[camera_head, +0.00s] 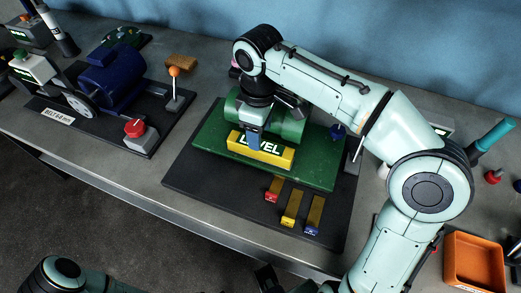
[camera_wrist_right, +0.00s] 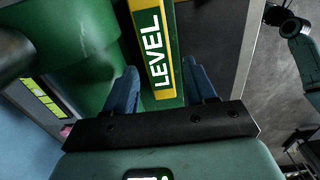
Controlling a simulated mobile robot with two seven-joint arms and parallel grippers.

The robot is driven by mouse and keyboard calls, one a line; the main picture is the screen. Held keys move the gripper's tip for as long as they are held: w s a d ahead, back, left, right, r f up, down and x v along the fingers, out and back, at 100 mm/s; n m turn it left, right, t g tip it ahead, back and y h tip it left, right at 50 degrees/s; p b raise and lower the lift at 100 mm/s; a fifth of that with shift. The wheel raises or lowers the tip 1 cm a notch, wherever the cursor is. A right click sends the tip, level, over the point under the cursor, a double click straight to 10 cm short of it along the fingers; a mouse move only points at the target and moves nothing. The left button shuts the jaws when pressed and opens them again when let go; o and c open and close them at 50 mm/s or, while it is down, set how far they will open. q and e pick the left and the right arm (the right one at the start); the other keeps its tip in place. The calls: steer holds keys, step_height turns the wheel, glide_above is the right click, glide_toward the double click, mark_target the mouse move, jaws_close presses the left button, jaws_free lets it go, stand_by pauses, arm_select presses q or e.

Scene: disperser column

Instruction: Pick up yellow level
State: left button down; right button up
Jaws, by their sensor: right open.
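The yellow level (camera_head: 262,152), a bar with white LEVEL lettering on a green face, lies on the green plate (camera_head: 315,172) of a dark base. My right gripper (camera_head: 254,142) points down over the level's rear side, its blue fingers near the bar. In the right wrist view, the level (camera_wrist_right: 158,55) runs between the two open blue fingers (camera_wrist_right: 160,75), with gaps at both sides. Contact with the bar is not visible. Part of my left arm shows at the bottom left of the head view; I cannot make out its gripper.
A green cylindrical machine body (camera_head: 290,128) stands right behind the level. Several colored-ended strips (camera_head: 291,208) lie in front. A blue motor rig (camera_head: 112,78) with a red knob (camera_head: 134,128) stands left. An orange tray (camera_head: 474,262) is at the right.

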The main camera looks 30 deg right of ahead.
steer(key=shift+w+f, duration=0.1)
steer(key=shift+f, duration=0.75)
steer(key=f+b, duration=0.1)
steer(key=f, duration=0.4)
steer(key=shift+d+f, duration=0.1)
steer(key=shift+d, duration=0.1)
arm_select(q)
steer(key=shift+s+f, duration=0.15)
steer(key=shift+f, duration=0.65)
arm_select(e)
steer(key=shift+w, duration=0.1)
jaws_close()
